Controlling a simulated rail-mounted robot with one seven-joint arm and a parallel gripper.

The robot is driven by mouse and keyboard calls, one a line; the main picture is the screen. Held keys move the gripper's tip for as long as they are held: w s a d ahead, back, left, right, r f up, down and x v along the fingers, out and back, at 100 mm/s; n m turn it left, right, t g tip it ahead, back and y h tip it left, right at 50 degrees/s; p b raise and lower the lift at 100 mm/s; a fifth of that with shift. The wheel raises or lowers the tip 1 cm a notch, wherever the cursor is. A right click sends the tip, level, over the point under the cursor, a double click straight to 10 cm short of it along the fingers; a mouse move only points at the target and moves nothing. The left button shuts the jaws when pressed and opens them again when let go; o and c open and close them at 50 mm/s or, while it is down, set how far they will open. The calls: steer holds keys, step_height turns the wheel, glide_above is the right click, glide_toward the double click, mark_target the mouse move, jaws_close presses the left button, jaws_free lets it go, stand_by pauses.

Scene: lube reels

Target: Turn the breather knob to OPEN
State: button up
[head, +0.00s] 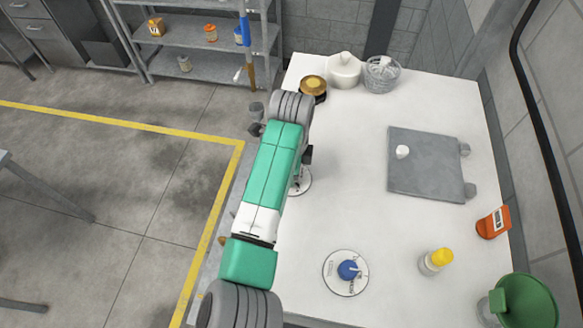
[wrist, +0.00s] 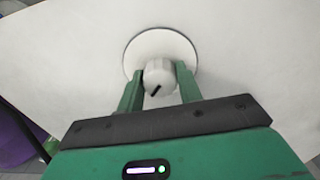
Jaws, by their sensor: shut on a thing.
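A white knob (wrist: 158,70) with a short black mark stands on a round white dial plate (wrist: 160,42) in the wrist view. My gripper (wrist: 158,76) has its green fingers on both sides of this knob and is shut on it. The black mark slants toward the lower left. In the head view my arm covers most of this dial, and only part of its plate (head: 304,182) shows. A second dial plate (head: 333,285) with a blue knob (head: 348,269) lies nearer on the white table. No label is readable, so I cannot tell which knob is the breather.
A grey panel (head: 425,177) with a white knob lies right of my arm. A yellow-capped bottle (head: 434,262), an orange container (head: 493,222) and a green funnel (head: 530,300) stand at the right. A white jar (head: 343,72) and a glass bowl (head: 381,76) stand at the back.

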steer(key=shift+r+m, duration=0.1)
steer(key=shift+m, duration=0.2)
stand_by(0.4)
steer(key=o, duration=1)
step_height(320, 180, up, 8)
steer(key=shift+f+b, duration=0.1)
steer(key=shift+b, duration=0.55)
